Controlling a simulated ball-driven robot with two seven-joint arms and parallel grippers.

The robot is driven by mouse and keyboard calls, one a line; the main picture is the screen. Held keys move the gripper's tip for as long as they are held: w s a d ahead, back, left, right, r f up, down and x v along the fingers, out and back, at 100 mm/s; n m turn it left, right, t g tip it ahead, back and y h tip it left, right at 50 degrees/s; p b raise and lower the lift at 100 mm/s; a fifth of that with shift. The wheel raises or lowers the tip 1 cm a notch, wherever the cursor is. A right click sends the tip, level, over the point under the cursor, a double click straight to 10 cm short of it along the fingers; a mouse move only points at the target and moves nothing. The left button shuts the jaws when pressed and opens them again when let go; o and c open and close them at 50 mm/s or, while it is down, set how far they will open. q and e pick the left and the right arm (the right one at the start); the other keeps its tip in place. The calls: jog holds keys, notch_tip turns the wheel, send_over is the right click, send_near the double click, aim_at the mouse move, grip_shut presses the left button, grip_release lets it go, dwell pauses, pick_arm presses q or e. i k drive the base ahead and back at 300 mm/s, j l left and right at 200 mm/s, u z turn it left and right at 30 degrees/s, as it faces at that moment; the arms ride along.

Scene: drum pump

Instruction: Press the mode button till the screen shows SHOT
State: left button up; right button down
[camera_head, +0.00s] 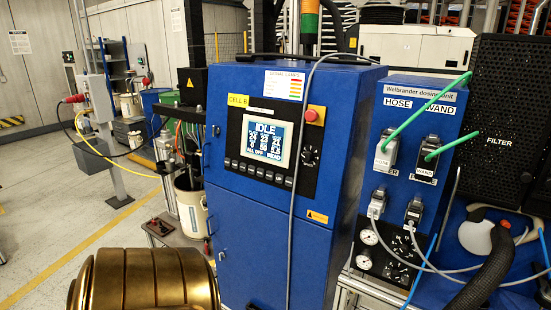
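The screen (266,141) on the blue control cabinet (270,240) is lit and reads IDLE at the top. Below that are rows of small numbers and, at the bottom, text that seems to read ALL OFF and BEAD. A row of several small dark buttons (257,173) runs along the panel just under the screen. Their labels are too small to read, so I cannot tell which one is the mode button. Neither of my grippers is in view, and nothing of mine touches the panel.
A red stop button (311,115) and a dark knob (310,156) sit right of the screen. A grey cable (294,190) hangs down the cabinet front. The blue dosing unit (420,105) with plugs stands to the right. A gold ribbed cylinder (145,282) stands in the lower left foreground.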

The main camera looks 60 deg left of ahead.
aim_at(261, 172)
jog(key=u, duration=2.2)
